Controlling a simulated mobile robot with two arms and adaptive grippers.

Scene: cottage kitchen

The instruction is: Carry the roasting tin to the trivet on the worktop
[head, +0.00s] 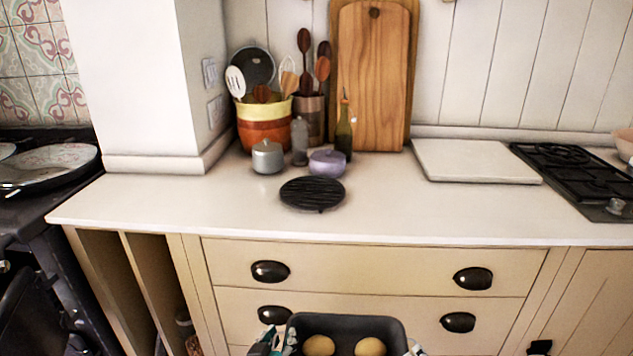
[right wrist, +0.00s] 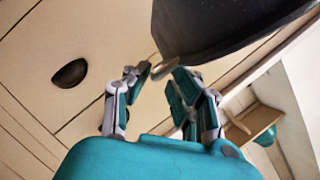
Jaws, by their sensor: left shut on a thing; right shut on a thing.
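The dark roasting tin (head: 345,325) is at the bottom of the head view, in front of the drawers and below the worktop's edge, with two round yellowish things in it. Its near part is cut off. My left gripper (head: 272,343) is shut on the tin's left end. My right gripper (head: 413,348) just shows at the tin's right end. In the right wrist view my right gripper (right wrist: 160,75) is shut on the handle of the tin (right wrist: 225,25). The black round trivet (head: 312,193) lies bare on the worktop (head: 400,210).
Behind the trivet stand a grey lidded pot (head: 267,157), a lilac pot (head: 327,163), a bottle (head: 345,132) and a utensil crock (head: 265,130). A white board (head: 475,161) and a black hob (head: 575,170) are at right. The worktop front is clear.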

